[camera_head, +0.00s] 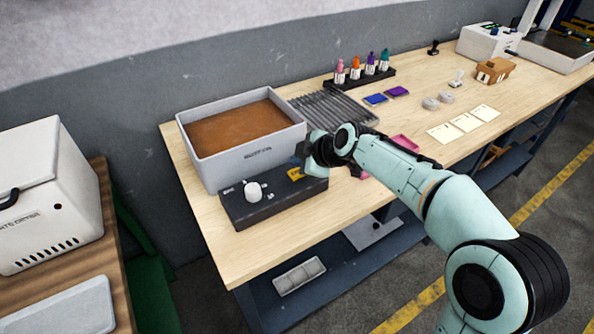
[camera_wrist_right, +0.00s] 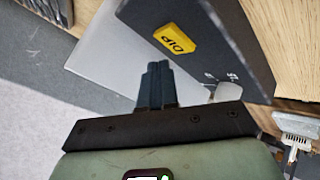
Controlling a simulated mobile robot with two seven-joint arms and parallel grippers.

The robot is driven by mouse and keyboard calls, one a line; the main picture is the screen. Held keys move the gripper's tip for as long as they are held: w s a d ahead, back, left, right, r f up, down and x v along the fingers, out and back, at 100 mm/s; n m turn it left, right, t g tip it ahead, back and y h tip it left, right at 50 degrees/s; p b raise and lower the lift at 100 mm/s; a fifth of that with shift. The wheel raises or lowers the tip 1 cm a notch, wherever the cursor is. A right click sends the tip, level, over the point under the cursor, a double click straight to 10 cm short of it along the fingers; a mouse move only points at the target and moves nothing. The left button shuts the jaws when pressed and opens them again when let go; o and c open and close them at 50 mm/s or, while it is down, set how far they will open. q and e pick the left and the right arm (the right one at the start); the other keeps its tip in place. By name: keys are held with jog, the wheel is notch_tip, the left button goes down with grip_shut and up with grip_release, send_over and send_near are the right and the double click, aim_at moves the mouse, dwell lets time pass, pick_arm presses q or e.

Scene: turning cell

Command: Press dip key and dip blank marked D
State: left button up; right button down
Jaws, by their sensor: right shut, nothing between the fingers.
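The yellow DIP key (camera_head: 295,174) sits on the sloping top of a black control box (camera_head: 262,208), in front of the grey tank (camera_head: 243,160). In the right wrist view the key (camera_wrist_right: 176,39) shows its black lettering upside down. My right gripper (camera_head: 309,152) is beside the tank's front right corner, close to the key. Its dark fingers (camera_wrist_right: 157,66) are shut and empty, pointing towards the key with a visible gap in the picture. I cannot make out a blank marked D. My left gripper is not in view.
The tank holds brown liquid. A white knob (camera_head: 253,192) stands on the control box. A ridged dark rack (camera_head: 330,111), several bottles (camera_head: 355,72), pads and pale cards (camera_head: 466,122) lie along the wooden bench (camera_head: 415,105). A white dryer (camera_head: 45,195) stands at left.

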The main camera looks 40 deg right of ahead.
jog(key=shift+r+p, duration=1.4)
jog(key=shift+r, duration=0.85)
